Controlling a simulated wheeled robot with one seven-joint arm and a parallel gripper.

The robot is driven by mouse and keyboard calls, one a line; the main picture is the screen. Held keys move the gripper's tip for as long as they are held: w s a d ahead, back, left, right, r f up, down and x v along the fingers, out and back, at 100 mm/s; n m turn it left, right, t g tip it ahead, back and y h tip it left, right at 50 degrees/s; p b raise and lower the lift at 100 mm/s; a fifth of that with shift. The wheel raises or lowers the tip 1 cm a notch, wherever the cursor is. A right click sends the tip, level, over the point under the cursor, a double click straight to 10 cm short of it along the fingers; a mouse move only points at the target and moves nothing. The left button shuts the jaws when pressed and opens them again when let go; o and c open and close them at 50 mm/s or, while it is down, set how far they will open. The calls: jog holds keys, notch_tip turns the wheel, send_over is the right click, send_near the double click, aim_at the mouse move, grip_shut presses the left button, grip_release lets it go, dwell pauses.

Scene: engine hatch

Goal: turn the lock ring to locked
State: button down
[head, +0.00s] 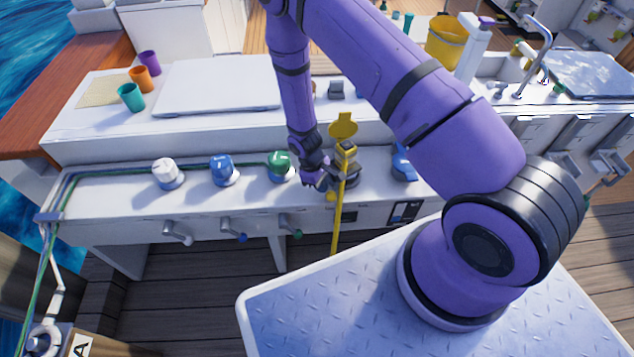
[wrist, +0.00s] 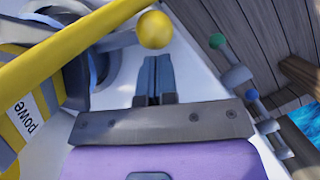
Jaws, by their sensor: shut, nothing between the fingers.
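A yellow plug (head: 346,160) with a yellow cable (head: 338,222) sits at a grey socket on the white counter, under a raised yellow cap (head: 343,125). In the wrist view the plug (wrist: 30,108) has a label reading "powe". A grey ring (wrist: 100,68) lies around the socket, and a short arm with a yellow ball knob (wrist: 154,30) sticks out from it. The knob also shows in the head view (head: 331,196). My gripper (wrist: 153,62) is shut and empty, its fingertips close below the knob in the picture. I cannot tell whether they touch. The ring's marks are hidden.
White (head: 166,172), blue (head: 222,168) and green (head: 280,165) fittings stand left of the socket, with levers on the counter's front below. A blue-topped fitting (head: 403,165) stands to the right. The yellow cable hangs down the front.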

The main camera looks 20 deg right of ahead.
aim_at(332, 194)
jog(key=shift+s, duration=0.1)
dwell(0.3)
jog(key=shift+s+d+n, duration=0.15)
jog(key=shift+s+n, duration=0.1)
jog(key=shift+n, duration=0.15)
jog(key=shift+s+d+n+t+h, duration=0.15)
jog(key=shift+s+d+n, duration=0.25)
jog(key=shift+s+n, duration=0.25)
jog(key=shift+s+d+n+t+h, duration=0.15)
jog(key=shift+s+d+n, duration=0.2)
jog(key=shift+s+n, duration=0.3)
jog(key=s+d+n, duration=0.1)
jog(key=n, duration=0.1)
jog(key=s+d+n+t, duration=0.1)
jog(key=d+n, duration=0.1)
jog(key=s+d+n+t, duration=0.1)
jog(key=d+n, duration=0.1)
jog(key=n, duration=0.1)
jog(key=shift+d+h, duration=0.15)
jog(key=shift+h, duration=0.15)
jog(key=shift+w, duration=0.1)
jog(key=shift+w+a, duration=0.35)
jog(key=shift+w, duration=0.3)
